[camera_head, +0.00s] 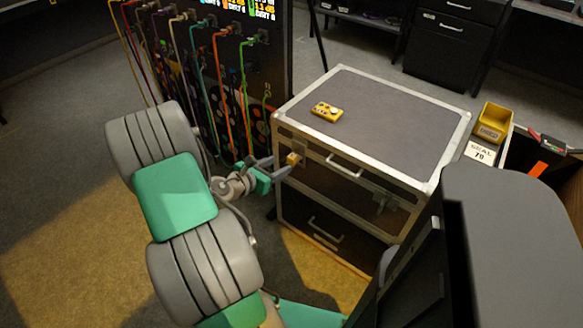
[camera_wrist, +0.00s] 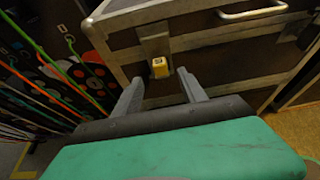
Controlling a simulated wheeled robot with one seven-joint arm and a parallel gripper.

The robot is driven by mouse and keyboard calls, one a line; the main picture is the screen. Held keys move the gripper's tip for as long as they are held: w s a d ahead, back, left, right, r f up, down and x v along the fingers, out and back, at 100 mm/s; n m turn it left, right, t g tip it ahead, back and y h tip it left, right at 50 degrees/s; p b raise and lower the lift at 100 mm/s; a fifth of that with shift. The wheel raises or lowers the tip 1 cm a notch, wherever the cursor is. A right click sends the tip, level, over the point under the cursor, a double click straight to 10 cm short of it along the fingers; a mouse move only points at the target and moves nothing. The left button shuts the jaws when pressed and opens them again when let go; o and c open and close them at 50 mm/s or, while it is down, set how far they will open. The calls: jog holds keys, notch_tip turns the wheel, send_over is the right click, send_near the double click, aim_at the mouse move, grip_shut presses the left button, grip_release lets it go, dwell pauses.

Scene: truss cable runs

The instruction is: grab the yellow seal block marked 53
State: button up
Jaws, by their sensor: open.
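A small yellow seal block (camera_wrist: 160,67) shows in the wrist view, against the front of the dark case below its metal rim. Its marking is too small to read. In the head view the block (camera_head: 292,158) is near the case's front left corner. My gripper (camera_wrist: 158,82) is open and empty, its two grey fingers pointing at the case with the block ahead, between their lines. In the head view my gripper (camera_head: 283,167) is close to the block. I cannot tell whether the fingers touch it.
The dark case (camera_head: 400,113) has metal edges and handles; a yellow controller (camera_head: 327,111) lies on top. A rack with several coloured cables (camera_head: 222,85) stands at left. A yellow bin (camera_head: 493,122) and a card reading SEAL 78 (camera_head: 481,152) are at right. Floor at left is clear.

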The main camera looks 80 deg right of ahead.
aim_at(290, 159)
jog(key=b+x, duration=0.1)
jog(key=x, duration=0.6)
jog(key=shift+s+r, duration=0.1)
jog(key=shift+r, duration=0.05)
grip_shut()
